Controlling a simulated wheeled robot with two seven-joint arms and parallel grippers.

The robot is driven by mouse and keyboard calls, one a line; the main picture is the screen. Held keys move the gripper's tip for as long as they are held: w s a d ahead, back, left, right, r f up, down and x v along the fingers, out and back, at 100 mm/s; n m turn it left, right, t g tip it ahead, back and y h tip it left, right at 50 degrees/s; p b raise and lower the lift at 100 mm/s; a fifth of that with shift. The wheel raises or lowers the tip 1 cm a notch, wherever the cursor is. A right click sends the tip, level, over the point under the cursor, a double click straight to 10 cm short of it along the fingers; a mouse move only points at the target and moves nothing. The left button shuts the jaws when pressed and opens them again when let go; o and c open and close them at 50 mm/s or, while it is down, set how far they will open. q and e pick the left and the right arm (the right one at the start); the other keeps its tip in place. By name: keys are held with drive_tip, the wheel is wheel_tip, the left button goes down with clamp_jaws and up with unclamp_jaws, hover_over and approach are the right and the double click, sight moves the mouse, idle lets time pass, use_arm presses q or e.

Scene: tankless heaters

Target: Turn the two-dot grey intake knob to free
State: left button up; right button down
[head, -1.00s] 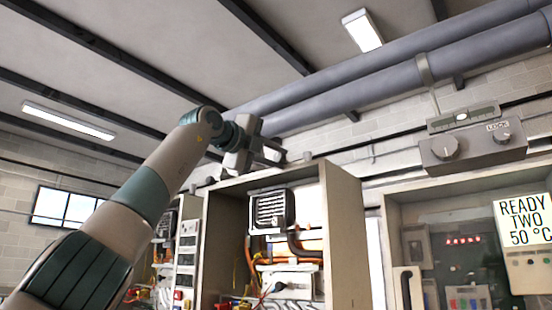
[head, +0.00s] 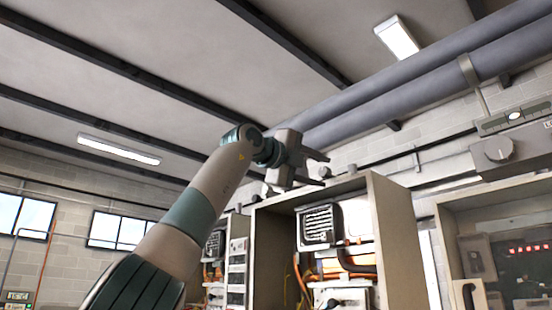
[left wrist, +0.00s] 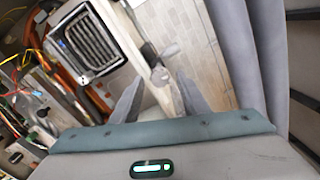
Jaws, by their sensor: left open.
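A small round grey knob (head: 325,172) shows above the top edge of the open cabinet, at the fingertips of my left gripper (head: 323,170). In the left wrist view this knob (left wrist: 160,76) lies ahead, between the two spread fingers (left wrist: 157,97). The left gripper is open and empty; I cannot tell whether a finger touches the knob. A larger grey round knob (head: 498,149) sits on a grey box at the right. I cannot make out dots on either knob, so which is the two-dot intake knob is unclear. My right gripper is out of view.
The open cabinet (head: 386,230) holds a black-grilled unit (head: 320,224) and orange wiring below the gripper. Thick grey pipes (head: 420,85) run along the wall above. A glass-fronted cabinet (head: 510,240) stands at the right. Space left of my arm is open.

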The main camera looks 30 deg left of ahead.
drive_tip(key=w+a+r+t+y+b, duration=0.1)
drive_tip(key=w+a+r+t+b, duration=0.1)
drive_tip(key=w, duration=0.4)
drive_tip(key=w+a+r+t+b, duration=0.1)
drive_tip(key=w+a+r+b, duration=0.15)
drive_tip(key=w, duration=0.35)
use_arm(q)
drive_tip(key=b+v, duration=0.2)
drive_tip(key=v, duration=1.4)
drive_tip(key=shift+s+f, duration=0.15)
drive_tip(key=shift+s, duration=0.05)
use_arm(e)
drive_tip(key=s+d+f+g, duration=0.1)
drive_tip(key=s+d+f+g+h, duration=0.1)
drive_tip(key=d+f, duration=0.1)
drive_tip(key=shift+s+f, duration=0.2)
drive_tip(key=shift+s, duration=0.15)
use_arm(q)
drive_tip(key=shift+a, duration=0.15)
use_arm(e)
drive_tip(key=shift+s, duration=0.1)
